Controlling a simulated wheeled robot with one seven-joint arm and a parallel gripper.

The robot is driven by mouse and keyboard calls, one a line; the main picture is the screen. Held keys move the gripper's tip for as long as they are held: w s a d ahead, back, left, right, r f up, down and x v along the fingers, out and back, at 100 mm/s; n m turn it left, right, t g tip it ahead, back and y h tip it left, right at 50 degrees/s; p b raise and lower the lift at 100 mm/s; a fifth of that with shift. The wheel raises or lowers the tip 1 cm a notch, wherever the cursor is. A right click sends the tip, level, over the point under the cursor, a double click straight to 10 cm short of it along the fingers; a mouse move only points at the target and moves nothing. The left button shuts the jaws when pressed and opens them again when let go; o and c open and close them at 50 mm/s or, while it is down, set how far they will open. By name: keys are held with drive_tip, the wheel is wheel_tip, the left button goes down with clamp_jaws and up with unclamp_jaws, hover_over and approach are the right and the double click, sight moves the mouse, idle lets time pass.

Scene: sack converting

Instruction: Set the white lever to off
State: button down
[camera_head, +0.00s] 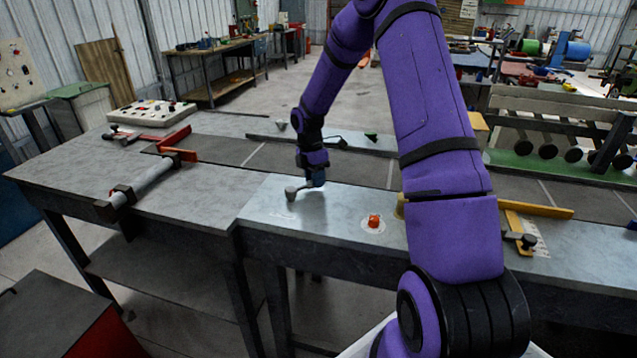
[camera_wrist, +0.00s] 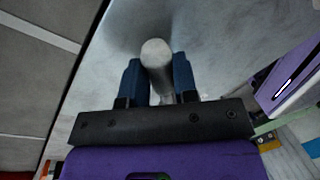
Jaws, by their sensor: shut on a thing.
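The white lever (camera_head: 291,193) shows as a pale grey-white rounded end just left of my gripper on the metal bench top. In the wrist view the lever (camera_wrist: 156,54) is a pale cylinder standing between the two blue fingers. My gripper (camera_head: 308,184) reaches down to the bench and is shut on the lever; its fingers (camera_wrist: 159,78) lie on either side of it. The lever's base is mostly hidden by the gripper, and I cannot read any on or off marking.
An orange-red knob (camera_head: 374,221) on a white disc sits right of my gripper. A yellow lever (camera_head: 540,210) is farther right. A red lever (camera_head: 172,140) and a grey cylinder (camera_head: 150,180) lie left. A dark conveyor strip (camera_head: 225,150) runs behind.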

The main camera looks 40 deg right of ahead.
drive_tip(key=shift+w+a+n+h, duration=0.15)
drive_tip(key=shift+w+n, duration=0.55)
drive_tip(key=shift+n, duration=0.2)
drive_tip(key=shift+w+a+n+h, duration=0.1)
drive_tip(key=shift+w+n+h, duration=0.05)
drive_tip(key=shift+w+n, duration=0.65)
drive_tip(key=c, duration=0.9)
unclamp_jaws()
drive_tip(key=shift+s, duration=0.1)
wheel_tip(320, 180, up, 11)
drive_tip(key=w, duration=0.2)
drive_tip(key=shift+a+f, duration=0.2)
drive_tip(key=shift+a, duration=0.2)
